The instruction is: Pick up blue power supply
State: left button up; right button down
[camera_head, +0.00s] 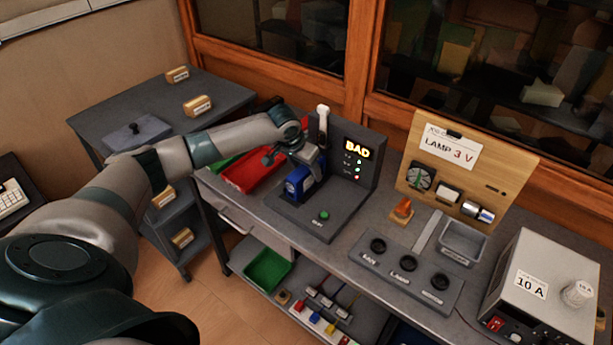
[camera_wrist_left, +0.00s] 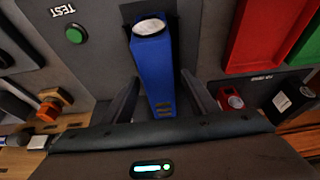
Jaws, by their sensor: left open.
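The blue power supply (camera_head: 298,181) stands on the dark test stand (camera_head: 318,214), whose display reads BAD. In the left wrist view the blue power supply (camera_wrist_left: 152,72) is a blue block with a round pale face at its top end. My left gripper (camera_head: 303,157) is at the power supply from above and behind. In the left wrist view its two fingers (camera_wrist_left: 162,98) are apart, one on each side of the blue block, with a visible gap on the right. The right gripper is not in view.
A red bin (camera_head: 250,172) and a green bin stand left of the test stand. A panel with a LAMP 3 V sign (camera_head: 468,180), a socket block (camera_head: 405,276) and a grey 10 A box (camera_head: 540,290) are to the right. A green button (camera_head: 324,215) is on the stand's front.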

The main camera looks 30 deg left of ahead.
pick_arm(q)
jog(key=c, duration=1.3)
grip_shut()
jog(key=shift+w+r, duration=0.1)
jog(key=shift+r, duration=0.05)
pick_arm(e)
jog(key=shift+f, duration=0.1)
